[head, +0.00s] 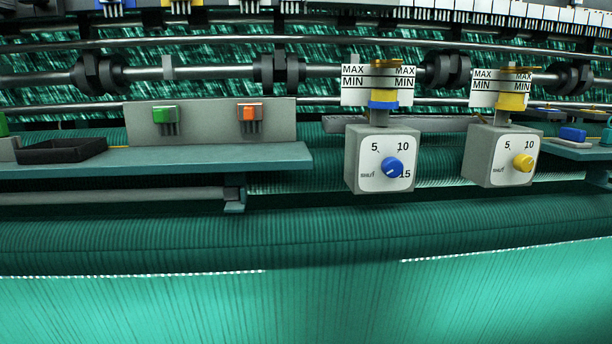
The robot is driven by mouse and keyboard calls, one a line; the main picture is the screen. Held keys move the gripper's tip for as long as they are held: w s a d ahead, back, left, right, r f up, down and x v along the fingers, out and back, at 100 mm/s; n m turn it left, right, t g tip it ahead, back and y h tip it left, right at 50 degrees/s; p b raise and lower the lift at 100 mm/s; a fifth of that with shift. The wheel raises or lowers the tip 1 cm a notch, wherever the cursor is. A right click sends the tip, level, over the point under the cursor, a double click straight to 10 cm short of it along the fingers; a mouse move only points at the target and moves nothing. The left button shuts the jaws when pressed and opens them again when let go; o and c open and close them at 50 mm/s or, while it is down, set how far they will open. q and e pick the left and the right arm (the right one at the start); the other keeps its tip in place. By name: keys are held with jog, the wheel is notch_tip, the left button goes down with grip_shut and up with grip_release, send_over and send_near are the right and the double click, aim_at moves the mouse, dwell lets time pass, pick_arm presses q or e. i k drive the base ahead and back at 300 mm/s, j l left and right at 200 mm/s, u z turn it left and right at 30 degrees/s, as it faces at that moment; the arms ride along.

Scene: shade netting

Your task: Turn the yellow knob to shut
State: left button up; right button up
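The yellow knob (523,163) is on the white dial face of the right grey control box (478,155). The face has marks 5 and 10 and a small label at its lower left that seems to read SHUT. Which way the yellow knob points is too small to tell. A blue knob (392,167) sits on a similar box (354,160) to the left, its white line slanting toward the lower left. Neither of my grippers shows in the head view.
A teal shelf (200,158) at the left bears a black tray (62,150) and a grey panel with green (165,114) and orange (249,112) parts. MAX/MIN gauges stand above both boxes. Green netting (330,305) fills the front. The space before the knobs looks clear.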

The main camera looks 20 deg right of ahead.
aim_at(522, 163)
jog(key=z, duration=1.6)
